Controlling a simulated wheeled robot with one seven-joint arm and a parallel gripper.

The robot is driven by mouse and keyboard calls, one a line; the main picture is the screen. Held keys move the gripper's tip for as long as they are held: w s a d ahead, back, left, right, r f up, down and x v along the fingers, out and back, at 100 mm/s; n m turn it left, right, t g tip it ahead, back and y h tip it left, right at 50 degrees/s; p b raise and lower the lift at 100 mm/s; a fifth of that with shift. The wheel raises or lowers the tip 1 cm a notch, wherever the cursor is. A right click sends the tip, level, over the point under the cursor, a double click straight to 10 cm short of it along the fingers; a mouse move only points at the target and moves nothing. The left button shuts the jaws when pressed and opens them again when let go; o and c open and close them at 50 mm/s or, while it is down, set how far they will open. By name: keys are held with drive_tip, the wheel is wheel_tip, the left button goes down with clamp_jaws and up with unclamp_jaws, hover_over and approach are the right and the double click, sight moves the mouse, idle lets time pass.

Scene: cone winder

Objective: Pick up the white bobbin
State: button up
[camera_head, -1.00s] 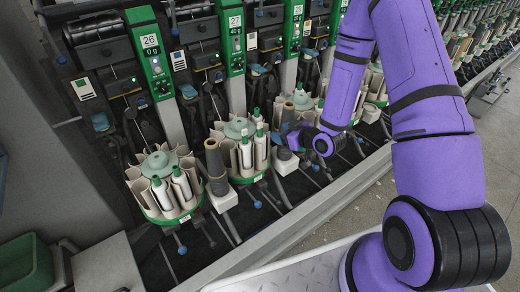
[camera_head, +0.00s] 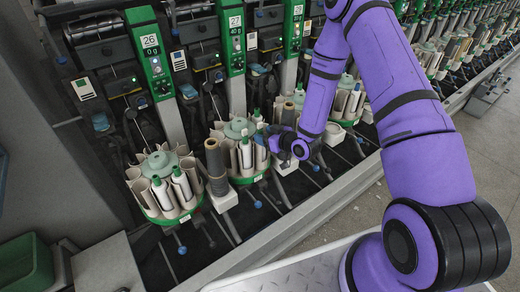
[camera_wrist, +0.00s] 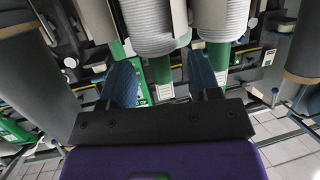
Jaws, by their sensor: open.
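My gripper (camera_wrist: 163,78) is open, with its two blue fingers apart and nothing held between them. In the wrist view, a white bobbin (camera_wrist: 152,28) with a green lower end stands just beyond the fingers, roughly in line with the gap. A second white bobbin (camera_wrist: 219,28) stands beside it, beyond the right finger. In the head view, my gripper (camera_head: 270,136) is at the right side of the middle round magazine, close to its white bobbins (camera_head: 246,153). The fingertips are small there, and contact cannot be told.
Another magazine (camera_head: 151,212) with white bobbins stands to the left under unit 26. A dark grey cone (camera_head: 216,162) stands between the two magazines. Several winding units line the machine behind. A green bin (camera_head: 27,262) is at the lower left.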

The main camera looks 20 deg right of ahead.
drive_tip(key=shift+x, duration=1.4)
drive_tip(key=shift+c, duration=0.3)
drive_tip(key=c, duration=0.4)
drive_tip(key=shift+r, duration=0.15)
